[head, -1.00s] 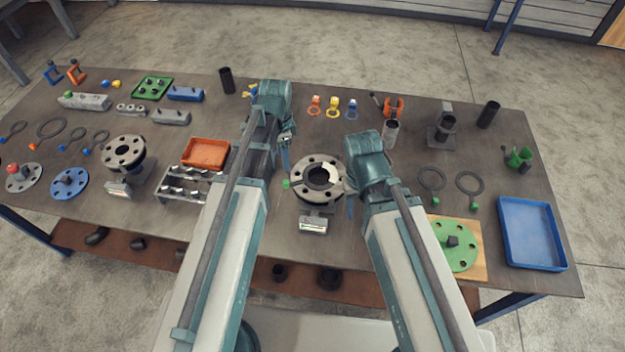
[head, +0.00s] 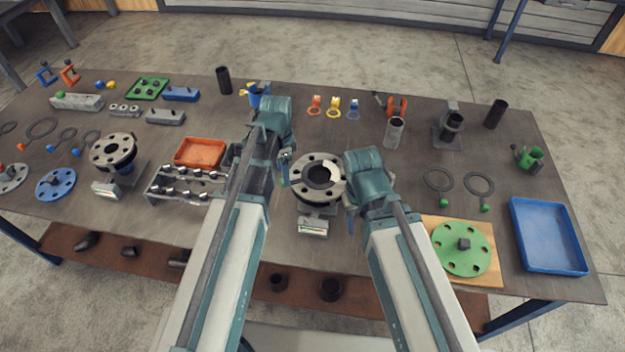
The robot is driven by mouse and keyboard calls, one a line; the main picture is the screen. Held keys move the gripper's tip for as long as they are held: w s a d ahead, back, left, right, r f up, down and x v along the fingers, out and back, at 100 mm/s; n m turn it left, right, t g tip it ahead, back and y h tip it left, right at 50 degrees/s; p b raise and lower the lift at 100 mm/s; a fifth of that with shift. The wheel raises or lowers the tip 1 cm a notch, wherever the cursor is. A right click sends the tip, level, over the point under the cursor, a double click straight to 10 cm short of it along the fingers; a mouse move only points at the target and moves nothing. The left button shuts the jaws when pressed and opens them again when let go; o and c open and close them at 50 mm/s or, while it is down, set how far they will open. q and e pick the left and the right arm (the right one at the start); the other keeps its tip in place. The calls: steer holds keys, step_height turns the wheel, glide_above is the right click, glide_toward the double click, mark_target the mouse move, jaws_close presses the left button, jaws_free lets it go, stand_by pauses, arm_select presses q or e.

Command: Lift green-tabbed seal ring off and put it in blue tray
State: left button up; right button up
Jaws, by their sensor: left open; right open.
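The centre flanged pipe (head: 304,190) stands upright with a grey bolt-holed flange on top. A seal ring on it is hard to make out; only a trace of green shows at its left side, mostly behind my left gripper (head: 285,170). That gripper is open beside the flange's left edge; I cannot tell whether it touches. My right gripper (head: 350,215) is open by the flange's lower right edge, partly hidden by its wrist. The blue tray (head: 548,236) lies empty at the far right of the table.
Two loose dark rings with green tabs (head: 438,182) (head: 479,187) lie on the right. A green disc (head: 463,249) sits on a wooden board left of the tray. A small gauge block (head: 313,227) stands before the flange. An orange tray (head: 200,153) is left.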

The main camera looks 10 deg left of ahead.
arm_select(q)
step_height(320, 180, down, 3)
steer(key=shift+f+b, duration=0.15)
steer(key=shift+b, duration=1)
jaws_close()
